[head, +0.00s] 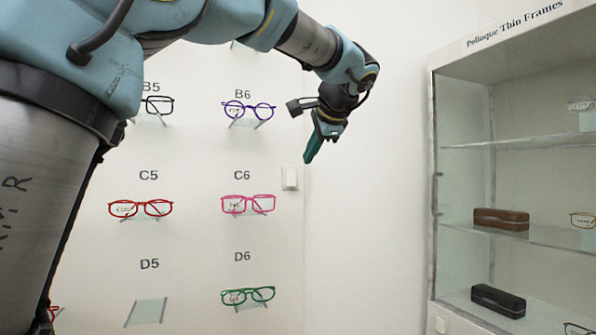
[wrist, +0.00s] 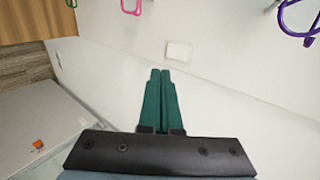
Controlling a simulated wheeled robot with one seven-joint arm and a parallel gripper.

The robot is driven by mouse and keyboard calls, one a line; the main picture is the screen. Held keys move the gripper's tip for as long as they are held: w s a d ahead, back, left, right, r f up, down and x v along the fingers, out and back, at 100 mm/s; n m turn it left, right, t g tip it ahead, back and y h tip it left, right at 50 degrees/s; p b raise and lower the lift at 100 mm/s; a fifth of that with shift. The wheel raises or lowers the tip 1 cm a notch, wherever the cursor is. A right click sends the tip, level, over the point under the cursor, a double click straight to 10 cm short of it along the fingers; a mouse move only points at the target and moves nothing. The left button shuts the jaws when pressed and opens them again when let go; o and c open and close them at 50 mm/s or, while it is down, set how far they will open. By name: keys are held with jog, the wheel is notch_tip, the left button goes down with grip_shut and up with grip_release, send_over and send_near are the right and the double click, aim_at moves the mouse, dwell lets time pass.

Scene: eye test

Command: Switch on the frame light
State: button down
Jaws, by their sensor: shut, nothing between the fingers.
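A small white wall switch (head: 290,178) sits at the right edge of the glasses display panel, right of the pink glasses. It also shows in the wrist view (wrist: 179,51), just beyond and slightly right of the fingertips. My gripper (head: 308,160) has green fingers, shut and empty, pointing down just above and right of that switch in the head view. In the wrist view the fingers (wrist: 160,72) lie together, and a gap to the switch shows. A second small white plate (head: 440,325) is low on the cabinet's base. No label tells which one is the frame light's switch.
Glasses on small shelves line the panel, with pink glasses (head: 248,204) and purple glasses (head: 248,110) nearest my gripper. A glass-shelved cabinet (head: 436,200) with cases stands at the right. The white wall between panel and cabinet is bare.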

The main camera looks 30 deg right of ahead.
aim_at(288, 179)
jog(key=p+x, duration=0.1)
jog(key=x, duration=0.3)
jog(key=r+p+x, duration=0.1)
jog(key=x, duration=0.3)
jog(key=w+p+x, duration=0.1)
jog(key=x, duration=0.3)
jog(key=shift+w, duration=0.1)
jog(key=shift+w+d+f, duration=0.1)
jog(key=shift+w, duration=0.3)
jog(key=shift+w+f, duration=0.1)
jog(key=shift+w, duration=0.1)
jog(key=shift+r+p, duration=0.9)
jog(key=shift+r, duration=0.05)
